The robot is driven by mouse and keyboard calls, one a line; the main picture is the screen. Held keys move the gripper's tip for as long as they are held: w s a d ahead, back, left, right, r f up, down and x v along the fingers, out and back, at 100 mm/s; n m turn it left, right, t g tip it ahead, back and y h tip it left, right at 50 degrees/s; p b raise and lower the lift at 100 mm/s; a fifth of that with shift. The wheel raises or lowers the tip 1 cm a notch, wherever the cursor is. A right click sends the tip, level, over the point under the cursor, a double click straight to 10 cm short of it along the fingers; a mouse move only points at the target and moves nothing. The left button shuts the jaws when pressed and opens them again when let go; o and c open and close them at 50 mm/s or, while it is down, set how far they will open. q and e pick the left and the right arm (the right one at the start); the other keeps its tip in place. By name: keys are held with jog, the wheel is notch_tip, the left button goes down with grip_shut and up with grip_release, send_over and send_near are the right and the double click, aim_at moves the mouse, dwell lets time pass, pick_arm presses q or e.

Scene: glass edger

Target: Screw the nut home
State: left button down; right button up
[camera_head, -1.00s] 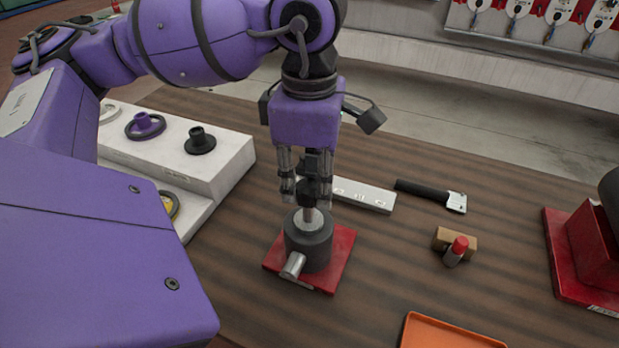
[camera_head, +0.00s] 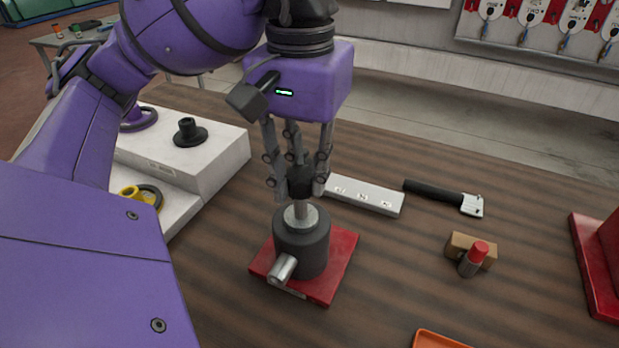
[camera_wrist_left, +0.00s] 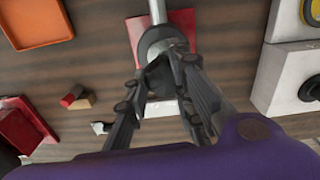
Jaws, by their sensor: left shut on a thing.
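The spindle rises upright from a dark grey cylinder (camera_head: 301,250) on a red base plate (camera_head: 337,268). My left gripper (camera_head: 299,187) points down over the spindle, its fingers shut around the nut. In the left wrist view the fingers (camera_wrist_left: 160,84) close in by the spindle, with the cylinder (camera_wrist_left: 158,40) just beyond; they partly hide the nut. My right gripper is not in view.
A white stepped stand (camera_head: 215,165) with a black flanged knob (camera_head: 190,132) and a yellow knob (camera_head: 130,192) is at left. A pale bar (camera_head: 365,195), a black-handled tool (camera_head: 440,194) and a red-capped stick (camera_head: 473,260) by a brown block lie right. An orange tray (camera_head: 440,340) is in front.

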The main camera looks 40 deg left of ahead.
pick_arm(q)
jog(key=m, duration=0.4)
jog(key=shift+w+a+r+m+b, duration=0.2)
jog(key=shift+a+m+b, duration=0.1)
jog(key=shift+b, duration=0.1)
jog(key=m, duration=0.3)
jog(key=shift+r, duration=0.1)
jog(key=c, duration=1.9)
grip_release()
jog(key=o, duration=0.5)
jog(key=shift+w+a, duration=0.1)
jog(key=shift+a, duration=0.15)
jog(key=shift+f, duration=0.25)
jog(key=shift+d, duration=0.15)
